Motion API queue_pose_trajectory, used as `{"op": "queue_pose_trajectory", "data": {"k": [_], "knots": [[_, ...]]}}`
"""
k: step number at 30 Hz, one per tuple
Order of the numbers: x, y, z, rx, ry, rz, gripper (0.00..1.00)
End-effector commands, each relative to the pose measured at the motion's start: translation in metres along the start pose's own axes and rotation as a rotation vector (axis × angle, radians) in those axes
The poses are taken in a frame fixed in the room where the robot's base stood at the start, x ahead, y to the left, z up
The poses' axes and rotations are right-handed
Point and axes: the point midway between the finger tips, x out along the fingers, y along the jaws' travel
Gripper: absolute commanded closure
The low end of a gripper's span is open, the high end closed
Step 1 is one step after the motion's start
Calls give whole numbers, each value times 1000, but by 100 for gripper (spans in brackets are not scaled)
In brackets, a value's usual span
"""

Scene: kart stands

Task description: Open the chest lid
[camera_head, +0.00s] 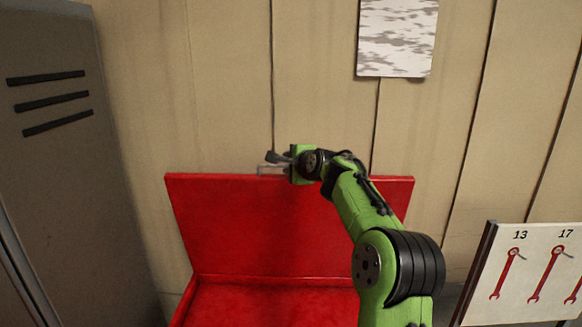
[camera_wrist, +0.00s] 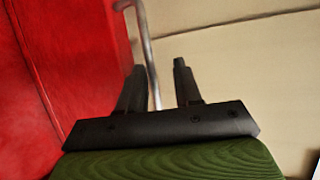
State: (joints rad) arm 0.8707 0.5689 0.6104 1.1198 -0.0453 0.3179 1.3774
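The red chest (camera_head: 270,306) stands against the wall, and its red lid (camera_head: 245,230) is raised upright, showing a broad red face. A thin metal handle (camera_head: 268,171) shows at the lid's top edge. My gripper (camera_head: 279,157) is at that top edge, beside the handle. In the wrist view, the two dark fingers of my gripper (camera_wrist: 158,68) are apart, and the handle (camera_wrist: 147,45) runs between them without being visibly pinched. The lid (camera_wrist: 60,70) fills the left of that view. My arm hides the lid's right part in the head view.
A grey locker (camera_head: 65,160) stands at the left, close to the chest. A white board with red wrenches (camera_head: 530,270) is at the lower right. A paper sheet (camera_head: 397,38) hangs on the panelled wall (camera_head: 230,80) behind the lid.

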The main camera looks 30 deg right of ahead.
Motion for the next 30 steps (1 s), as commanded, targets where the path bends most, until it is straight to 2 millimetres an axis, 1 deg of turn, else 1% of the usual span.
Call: {"op": "queue_pose_trajectory", "data": {"k": [8,11,14,21,24,27,30], "knots": [[0,3,-1,1,1,8,64],[-10,4,-2,0,3,6,64],[-32,6,-3,-2,7,4,64],[-100,7,-4,-3,10,3,64],[-126,6,-3,-2,10,3,64],[-144,4,-2,-2,6,3,64],[-154,3,-1,-1,3,5,64]]}}
